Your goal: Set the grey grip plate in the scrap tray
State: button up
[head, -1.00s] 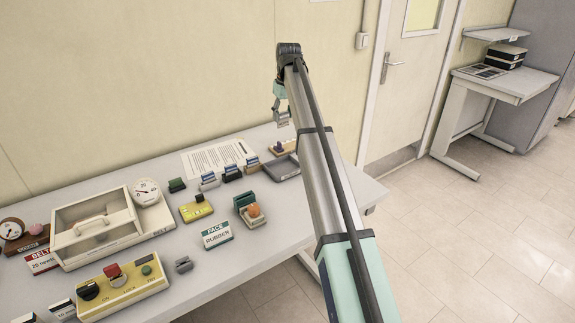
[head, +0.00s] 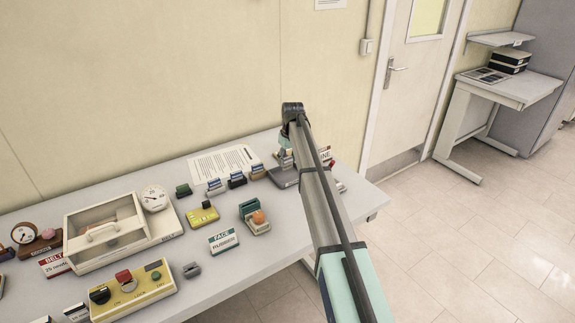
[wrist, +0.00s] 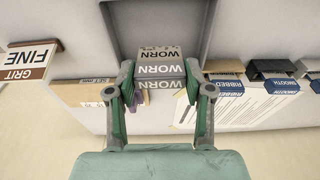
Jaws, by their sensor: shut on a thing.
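My gripper (wrist: 160,88) is shut on the grey grip plate (wrist: 160,70), which bears the word WORN on its visible faces. In the wrist view the plate sits between the two fingers, over the grey scrap tray (wrist: 124,30). In the head view the tray (head: 280,180) is at the back right of the table, partly hidden by my arm. My gripper (head: 285,152) is low over it there. I cannot tell whether the plate touches the tray floor.
Beside the tray are a GRIT FINE card (wrist: 30,57) and several blue-labelled blocks (wrist: 272,75). A paper sheet (head: 222,161) lies behind the blocks. A yellow block (head: 202,214), a FACE RUBBER card (head: 223,240) and a clear-lidded tester (head: 105,232) stand farther left.

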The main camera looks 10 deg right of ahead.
aim_at(288, 163)
jog(key=shift+f+p, duration=0.45)
jog(key=shift+f, duration=1.3)
jog(key=shift+f, duration=0.2)
jog(key=o, duration=1.2)
jog(key=shift+r, duration=0.15)
jog(key=r+b, duration=0.1)
jog(key=r, duration=0.3)
jog(key=s+r+b, duration=0.1)
jog(key=r, duration=0.3)
jog(key=r+b, duration=0.1)
jog(key=r, duration=0.3)
jog(key=shift+s+d, duration=0.3)
jog(key=shift+d, duration=0.05)
